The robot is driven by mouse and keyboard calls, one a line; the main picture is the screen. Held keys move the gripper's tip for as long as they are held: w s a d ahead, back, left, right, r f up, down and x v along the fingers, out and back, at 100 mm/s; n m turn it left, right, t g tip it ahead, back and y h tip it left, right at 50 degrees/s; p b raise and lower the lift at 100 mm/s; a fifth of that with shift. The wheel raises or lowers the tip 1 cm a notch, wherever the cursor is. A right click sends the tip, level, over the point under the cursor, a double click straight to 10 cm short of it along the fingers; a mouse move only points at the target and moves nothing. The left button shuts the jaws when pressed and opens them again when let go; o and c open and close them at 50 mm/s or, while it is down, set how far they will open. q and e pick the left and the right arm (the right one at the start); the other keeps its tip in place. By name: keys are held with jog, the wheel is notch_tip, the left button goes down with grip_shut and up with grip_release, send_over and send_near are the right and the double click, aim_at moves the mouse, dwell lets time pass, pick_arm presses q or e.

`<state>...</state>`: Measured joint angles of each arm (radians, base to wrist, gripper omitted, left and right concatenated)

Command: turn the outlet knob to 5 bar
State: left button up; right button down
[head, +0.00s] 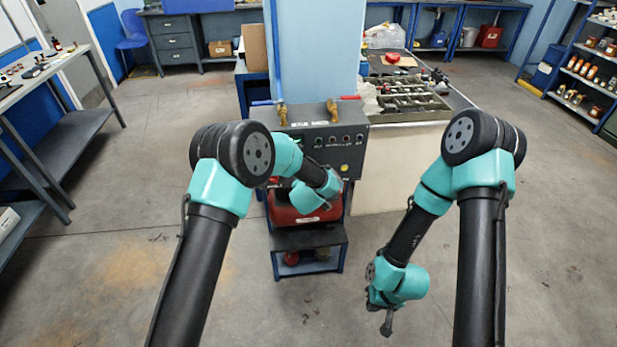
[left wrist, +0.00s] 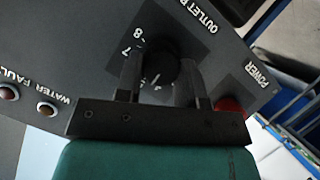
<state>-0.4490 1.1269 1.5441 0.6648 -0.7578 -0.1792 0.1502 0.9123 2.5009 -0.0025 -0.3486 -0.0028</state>
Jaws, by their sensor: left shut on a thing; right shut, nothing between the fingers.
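The outlet knob (left wrist: 158,62) is a round black knob on a dark dial plate in the left wrist view. White numbers 8 and 7 show on its scale; other marks are partly covered, and I cannot read the knob's setting. My left gripper (left wrist: 164,80) has one finger on each side of the knob and is shut on it. In the head view my left arm hides this gripper and the knob at the grey control panel (head: 345,150). My right gripper (head: 386,322) is shut and empty, hanging over the floor away from the panel.
A red button (left wrist: 230,105) by the POWER label sits close to one left finger. Two WATER FAULT side indicators (left wrist: 46,109) are on the panel's other side. Under the panel is a red tank (head: 305,218). A bench with a parts tray (head: 415,112) stands right. Floor around my right gripper is clear.

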pick_arm(q)
jog(key=o, duration=0.9)
jog(key=shift+s, duration=0.1)
jog(key=v, duration=1.7)
jog(key=shift+s+r, duration=0.1)
jog(key=s+a+f+m+g, duration=0.1)
jog(key=s+a+f+g, duration=0.2)
jog(key=a+f, duration=0.5)
jog(key=s+a+f+m+g, duration=0.1)
jog(key=s+a+f+g, duration=0.25)
jog(key=a+f, duration=0.45)
jog(key=s+a+f+g, duration=0.2)
jog(key=s+a, duration=0.1)
jog(key=s, duration=0.2)
jog(key=s+a+f+g+h, duration=0.1)
jog(key=s+a+f+g, duration=0.1)
jog(key=s+a, duration=0.2)
jog(key=s+a+f+g+h, duration=0.1)
jog(key=s+a+f+g, duration=0.1)
jog(key=s, duration=0.6)
jog(key=shift+s+a+f+m, duration=0.15)
jog(key=shift+a+f, duration=0.1)
jog(key=shift+a, duration=0.35)
jog(key=shift+s+a+f+m, duration=0.1)
jog(key=shift+a+f+m, duration=0.1)
jog(key=shift+a, duration=0.35)
